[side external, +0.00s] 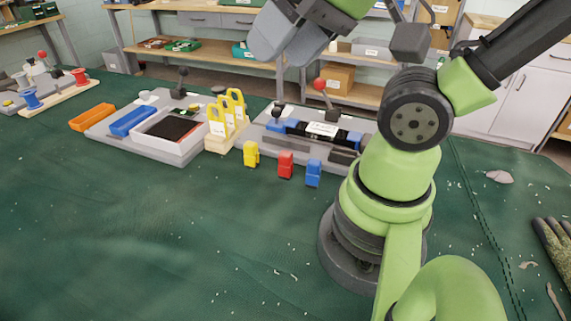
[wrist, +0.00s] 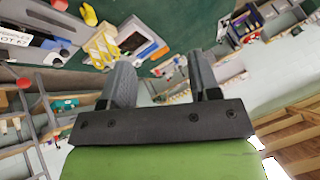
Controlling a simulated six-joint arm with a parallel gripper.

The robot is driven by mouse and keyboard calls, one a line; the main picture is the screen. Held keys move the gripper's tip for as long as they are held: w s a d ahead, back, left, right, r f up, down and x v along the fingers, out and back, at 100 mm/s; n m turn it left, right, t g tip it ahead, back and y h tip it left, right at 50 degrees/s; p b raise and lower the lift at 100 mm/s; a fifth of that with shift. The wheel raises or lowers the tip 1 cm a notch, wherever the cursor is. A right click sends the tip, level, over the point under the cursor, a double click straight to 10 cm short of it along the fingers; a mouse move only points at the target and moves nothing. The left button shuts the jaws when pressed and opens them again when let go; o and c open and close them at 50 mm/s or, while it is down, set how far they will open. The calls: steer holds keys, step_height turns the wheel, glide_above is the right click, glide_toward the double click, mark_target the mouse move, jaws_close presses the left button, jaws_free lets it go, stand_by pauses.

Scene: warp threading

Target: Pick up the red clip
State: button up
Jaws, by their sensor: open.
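The red clip (side external: 286,164) stands upright on the green cloth in the side view, between a yellow clip (side external: 251,154) on its left and a blue clip (side external: 314,173) on its right. The three stand apart in a row. My gripper (side external: 277,52) is high above the table, well above the clips and tilted. In the wrist view my gripper (wrist: 160,58) shows two grey fingers spread apart with nothing between them.
Behind the clips stand a grey fixture with a red-knobbed lever (side external: 320,85), yellow tags (side external: 222,117) on a block, and a grey tray unit (side external: 160,150). An orange tray (side external: 92,117) lies left. A glove (side external: 553,245) lies at right. The front cloth is clear.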

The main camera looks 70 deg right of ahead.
steer(key=n+g+h, duration=0.2)
steer(key=n+g, duration=0.1)
steer(key=g, duration=0.3)
glide_above(287, 165)
steer(key=w, duration=0.1)
step_height(287, 165, down, 16)
steer(key=f, duration=0.1)
steer(key=shift+n+g, duration=0.6)
steer(key=f, duration=0.5)
steer(key=d+f, duration=0.1)
steer(key=f, duration=0.1)
steer(key=shift+s+f, duration=0.2)
steer(key=shift+s, duration=0.2)
steer(key=shift+w+d+f, duration=0.1)
steer(key=shift+w+f, duration=0.05)
steer(key=shift+f, duration=2.85)
steer(key=c, duration=1)
